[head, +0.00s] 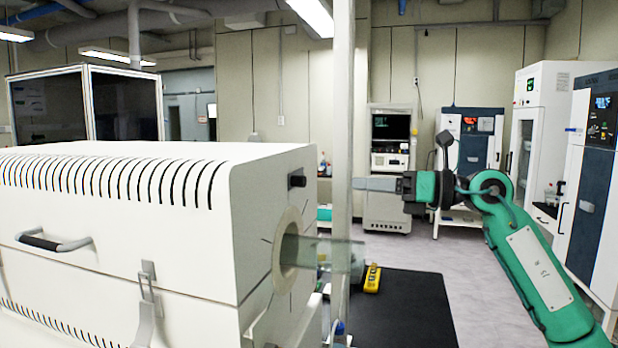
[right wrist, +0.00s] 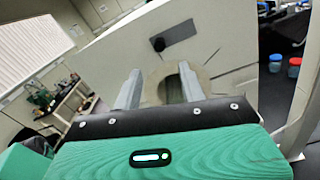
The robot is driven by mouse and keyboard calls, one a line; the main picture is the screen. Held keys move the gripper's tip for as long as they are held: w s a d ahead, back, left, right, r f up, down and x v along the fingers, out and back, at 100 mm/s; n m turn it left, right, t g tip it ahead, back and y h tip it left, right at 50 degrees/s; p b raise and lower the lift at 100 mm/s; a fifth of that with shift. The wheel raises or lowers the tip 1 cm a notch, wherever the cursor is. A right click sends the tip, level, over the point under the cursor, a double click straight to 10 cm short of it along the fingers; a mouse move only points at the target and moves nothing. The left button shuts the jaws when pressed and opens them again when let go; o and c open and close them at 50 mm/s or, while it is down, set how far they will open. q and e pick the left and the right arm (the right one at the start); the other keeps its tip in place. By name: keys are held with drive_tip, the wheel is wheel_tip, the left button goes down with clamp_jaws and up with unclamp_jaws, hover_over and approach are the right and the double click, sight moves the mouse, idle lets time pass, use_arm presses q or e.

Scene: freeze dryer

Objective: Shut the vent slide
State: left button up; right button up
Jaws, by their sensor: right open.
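The white machine (head: 150,200) fills the left of the head view. On its right end face is a small black knob (head: 297,181), which I take to be the vent slide's. In the right wrist view the knob (right wrist: 158,44) sits at the left end of a flat grey strip (right wrist: 182,33). My right gripper (head: 356,184) is to the right of the knob at about its height, apart from it. In the right wrist view its two fingers (right wrist: 160,92) are spread with nothing gripped, pointing at the end face below the knob. My left gripper is out of view.
A clear glass tube (head: 330,255) sticks out of a round port (head: 285,252) below the knob. A pale upright post (head: 342,120) stands near my right fingertips. A yellow object (head: 372,278) lies on a black surface (head: 405,310). Cabinets line the back right.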

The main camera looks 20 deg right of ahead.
sight(305, 181)
drive_tip(key=p+x, duration=0.2)
drive_tip(key=x, duration=0.8)
drive_tip(key=shift+r+p, duration=0.1)
drive_tip(key=shift+p, duration=0.2)
drive_tip(key=shift+w+a, duration=0.3)
drive_tip(key=shift+a, duration=0.1)
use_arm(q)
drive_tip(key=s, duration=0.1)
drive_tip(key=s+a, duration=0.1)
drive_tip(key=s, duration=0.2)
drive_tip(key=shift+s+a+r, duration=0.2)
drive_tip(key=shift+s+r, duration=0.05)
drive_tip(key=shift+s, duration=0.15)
use_arm(e)
drive_tip(key=shift+d, duration=0.1)
clamp_jaws()
